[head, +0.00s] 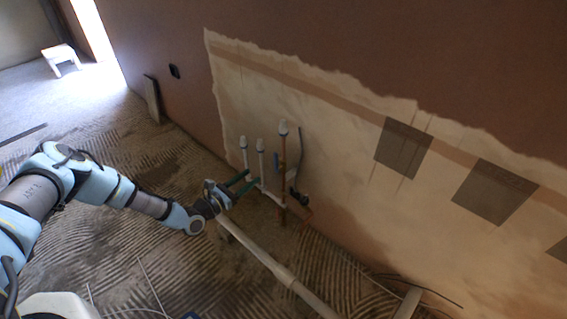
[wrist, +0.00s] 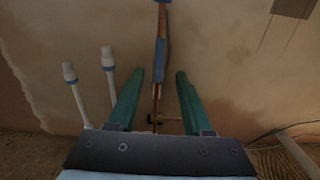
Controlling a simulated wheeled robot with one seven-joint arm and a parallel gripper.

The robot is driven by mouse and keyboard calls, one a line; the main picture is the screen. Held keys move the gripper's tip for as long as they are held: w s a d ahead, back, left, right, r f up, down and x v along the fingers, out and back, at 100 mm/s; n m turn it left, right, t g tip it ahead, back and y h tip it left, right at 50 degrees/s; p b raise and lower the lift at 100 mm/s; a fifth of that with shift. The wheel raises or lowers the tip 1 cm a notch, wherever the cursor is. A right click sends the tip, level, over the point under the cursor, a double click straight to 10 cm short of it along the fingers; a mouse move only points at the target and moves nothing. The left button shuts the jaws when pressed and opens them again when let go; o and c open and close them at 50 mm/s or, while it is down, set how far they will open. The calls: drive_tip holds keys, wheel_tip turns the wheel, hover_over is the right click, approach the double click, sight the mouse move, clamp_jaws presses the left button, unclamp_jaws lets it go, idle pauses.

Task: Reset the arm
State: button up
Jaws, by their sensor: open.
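My arm stretches from the left edge to the middle of the head view. My gripper (head: 247,182) is at its end, close to the pipes at the foot of the wall. Its two green fingers are apart, and I see nothing held between them. In the wrist view the open fingers (wrist: 160,85) point at the wall. A copper pipe (wrist: 159,60) shows in the gap between them, but I cannot tell how far beyond the fingertips it stands. The same copper pipe (head: 283,165) rises just right of my gripper in the head view.
Two white capped pipes (head: 243,150) stand by the wall, left of the copper one. A long pale pipe (head: 268,262) runs over the ridged floor (head: 120,240) below my gripper. A board (head: 152,98) leans on the wall. A white stool (head: 62,58) stands far left.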

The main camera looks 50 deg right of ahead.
drive_tip(key=shift+a, duration=0.3)
idle(0.4)
drive_tip(key=w+a+r+m+g+y+p, duration=0.1)
drive_tip(key=a+r+m+g+y+p, duration=0.15)
drive_tip(key=a+r+m, duration=0.4)
drive_tip(key=a+r+m+g+y+p, duration=0.1)
drive_tip(key=a+r+m+g+y, duration=0.25)
drive_tip(key=r, duration=0.55)
drive_tip(key=a+r+m+t+y+p, duration=0.2)
drive_tip(key=a+r+t+y, duration=0.1)
drive_tip(key=a+r, duration=0.7)
drive_tip(key=w+a+r+m+t+y+p, duration=0.1)
drive_tip(key=a+r+y, duration=0.4)
drive_tip(key=a+r, duration=0.5)
drive_tip(key=w+a+r+m+t+y+p, duration=0.1)
drive_tip(key=a+r+m+t+y+p, duration=0.2)
drive_tip(key=a+r, duration=0.7)
drive_tip(key=a+m+t+p, duration=0.1)
drive_tip(key=a+m, duration=0.1)
drive_tip(key=a, duration=0.7)
drive_tip(key=shift+a+r+t+y, duration=0.15)
drive_tip(key=shift+a+t+y, duration=0.15)
drive_tip(key=shift+a+y, duration=0.1)
